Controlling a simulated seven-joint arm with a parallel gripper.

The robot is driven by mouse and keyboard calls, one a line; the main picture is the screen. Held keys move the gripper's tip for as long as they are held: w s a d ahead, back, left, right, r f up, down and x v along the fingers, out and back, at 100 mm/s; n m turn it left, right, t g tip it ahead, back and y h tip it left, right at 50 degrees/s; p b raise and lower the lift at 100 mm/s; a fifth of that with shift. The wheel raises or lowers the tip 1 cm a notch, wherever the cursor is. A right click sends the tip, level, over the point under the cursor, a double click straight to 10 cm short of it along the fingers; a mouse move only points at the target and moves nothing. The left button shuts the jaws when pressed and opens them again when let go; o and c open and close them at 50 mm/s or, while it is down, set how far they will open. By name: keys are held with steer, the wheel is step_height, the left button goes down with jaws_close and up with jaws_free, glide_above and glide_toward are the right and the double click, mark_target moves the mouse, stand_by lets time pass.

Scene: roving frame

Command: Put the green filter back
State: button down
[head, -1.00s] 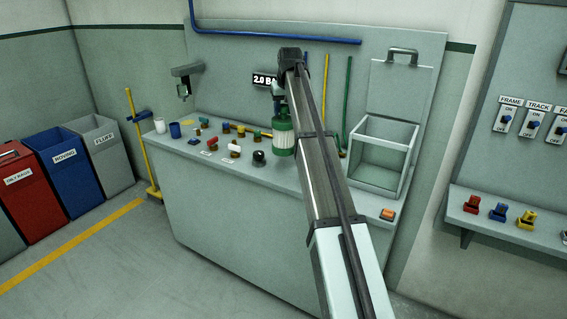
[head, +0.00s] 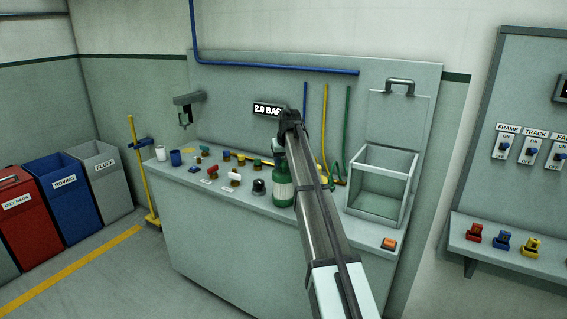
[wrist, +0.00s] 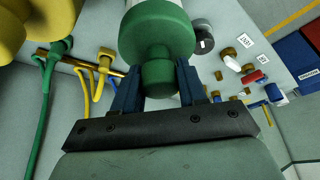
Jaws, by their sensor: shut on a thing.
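The green filter (head: 284,191), with a green cap, pale middle and green base, hangs upright below my gripper (head: 279,154) in the head view. It is over the front part of the bench (head: 225,235), right of a black knob (head: 258,187). I cannot tell whether its base touches the bench top. In the wrist view my gripper (wrist: 157,88) has its blue fingers on either side of the green filter's narrow end (wrist: 158,76). The wider green part (wrist: 157,35) is beyond. My arm hides part of the bench behind.
Several coloured valves (head: 235,170) stand on the bench to the left. An open grey box (head: 382,207) stands to the right, with an orange button (head: 389,243) before it. Green (wrist: 30,105) and yellow hoses (wrist: 88,90) hang close by in the wrist view.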

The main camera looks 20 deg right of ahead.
steer(key=shift+f, duration=0.1)
steer(key=c, duration=0.6)
jaws_free()
steer(key=v, duration=1.2)
